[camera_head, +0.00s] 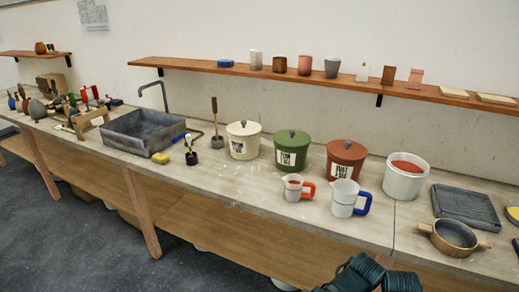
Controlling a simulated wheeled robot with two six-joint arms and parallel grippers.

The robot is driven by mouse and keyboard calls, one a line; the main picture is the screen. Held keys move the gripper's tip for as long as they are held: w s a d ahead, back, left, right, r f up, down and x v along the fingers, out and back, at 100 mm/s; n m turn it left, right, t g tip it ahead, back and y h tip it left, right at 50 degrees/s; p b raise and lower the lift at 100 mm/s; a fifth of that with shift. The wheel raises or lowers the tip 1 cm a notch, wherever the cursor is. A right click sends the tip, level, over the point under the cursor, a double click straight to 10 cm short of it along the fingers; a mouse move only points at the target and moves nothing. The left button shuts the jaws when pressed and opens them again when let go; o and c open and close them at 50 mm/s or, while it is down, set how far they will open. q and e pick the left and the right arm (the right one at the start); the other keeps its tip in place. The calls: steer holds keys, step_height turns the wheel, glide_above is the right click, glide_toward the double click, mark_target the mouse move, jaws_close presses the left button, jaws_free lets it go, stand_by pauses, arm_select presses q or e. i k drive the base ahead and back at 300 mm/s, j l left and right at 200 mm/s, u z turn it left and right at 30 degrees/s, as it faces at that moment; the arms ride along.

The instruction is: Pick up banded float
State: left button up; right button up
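I cannot make out anything that is clearly a banded float in the head view. Several small tools and bottles (37,108) stand crowded at the far left end of the bench, too small to tell apart. Neither of my grippers can be recognised in this view. A dark green ribbed shape (365,275) shows at the bottom edge, cut off by the frame; I cannot tell what it is.
The long bench (240,193) holds a grey sink (143,128), cream (243,145), green (291,158) and brown (345,166) lidded pots, a white bucket (404,182), two jugs (345,200), a grey rack (465,208) and a round pan (453,238). Its front strip is mostly clear.

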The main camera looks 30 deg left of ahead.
mark_target(188, 137)
steer(key=u, duration=1.7)
steer(key=i+j+z, duration=0.35)
steer(key=i, duration=0.4)
steer(key=i+j+z, duration=0.4)
steer(key=i+j, duration=0.25)
steer(key=j, duration=0.15)
